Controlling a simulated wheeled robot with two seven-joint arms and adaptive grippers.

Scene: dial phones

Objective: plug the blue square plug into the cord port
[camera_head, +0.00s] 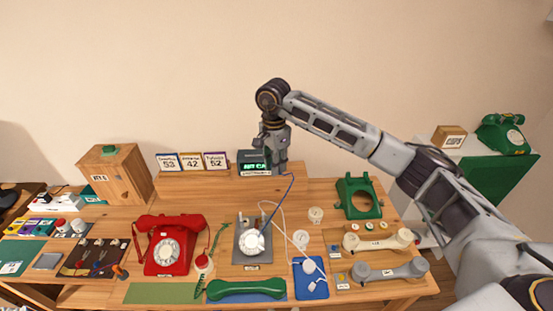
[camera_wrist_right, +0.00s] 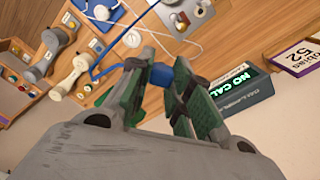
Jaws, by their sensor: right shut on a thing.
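My right gripper (camera_head: 275,167) hangs at the back of the table, just in front of the dark display box (camera_head: 254,162). In the right wrist view, its fingers (camera_wrist_right: 162,70) are shut on the blue plug (camera_wrist_right: 162,76), which sits between the green pads. A blue cord (camera_wrist_right: 112,69) trails from the plug; in the head view it runs down to the grey plate (camera_head: 242,257) with a white dial. The display box also shows in the right wrist view (camera_wrist_right: 245,101), beside the fingers, with green "NO CALL" text. I cannot make out the cord port. My left gripper is out of view.
A red phone (camera_head: 172,258), a green handset (camera_head: 246,290) and a green phone shell (camera_head: 358,197) lie on the table. Cream (camera_head: 378,243) and grey (camera_head: 390,273) handsets lie at right. Number cards (camera_head: 190,162) stand left of the display box on the raised shelf.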

